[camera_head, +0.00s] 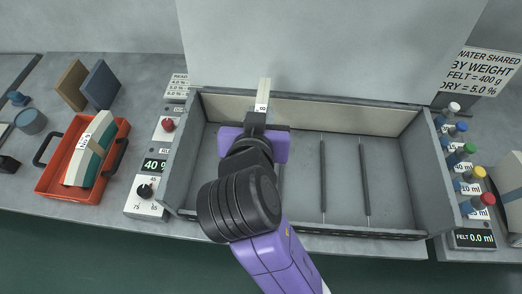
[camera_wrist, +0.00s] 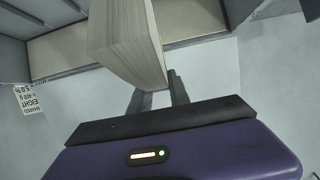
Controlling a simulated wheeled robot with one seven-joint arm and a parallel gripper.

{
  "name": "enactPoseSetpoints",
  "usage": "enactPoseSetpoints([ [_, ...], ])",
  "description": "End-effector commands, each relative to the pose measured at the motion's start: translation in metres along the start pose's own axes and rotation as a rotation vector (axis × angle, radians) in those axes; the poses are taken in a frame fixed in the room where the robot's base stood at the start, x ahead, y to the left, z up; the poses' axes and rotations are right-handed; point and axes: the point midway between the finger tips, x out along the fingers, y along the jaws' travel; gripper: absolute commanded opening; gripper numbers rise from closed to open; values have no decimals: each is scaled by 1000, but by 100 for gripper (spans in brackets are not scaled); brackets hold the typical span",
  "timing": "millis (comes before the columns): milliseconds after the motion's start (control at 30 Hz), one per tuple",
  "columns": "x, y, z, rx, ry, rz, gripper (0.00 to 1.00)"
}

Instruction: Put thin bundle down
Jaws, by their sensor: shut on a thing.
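In the wrist view the bundle (camera_wrist: 128,42) shows fine layered edges beyond the fingertips (camera_wrist: 158,90). My gripper is shut on it. It is over the left part of the wide grey open box (camera_head: 390,180), near the box's pale back wall. My arm hides part of the box floor, and I cannot tell how high the bundle is above it.
Thin dark rods (camera_head: 364,180) divide the box floor; the right side is empty. A red tray (camera_head: 54,188) at left holds a banded block (camera_head: 84,160).

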Motion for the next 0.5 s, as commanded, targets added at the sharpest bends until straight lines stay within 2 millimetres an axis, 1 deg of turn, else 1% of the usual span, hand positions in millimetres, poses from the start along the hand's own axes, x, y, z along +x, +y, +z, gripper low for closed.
enactPoseSetpoints([
  [33,6,1,12,-3,-3,3,0],
  [100,14,1,26,-3,-3,3,0],
  [200,25,1,47,-3,-3,2,0],
  [300,34,1,63,-2,0,1,0],
  [400,41,0,73,-1,2,1,0],
  [500,44,0,78,1,4,0,0],
])
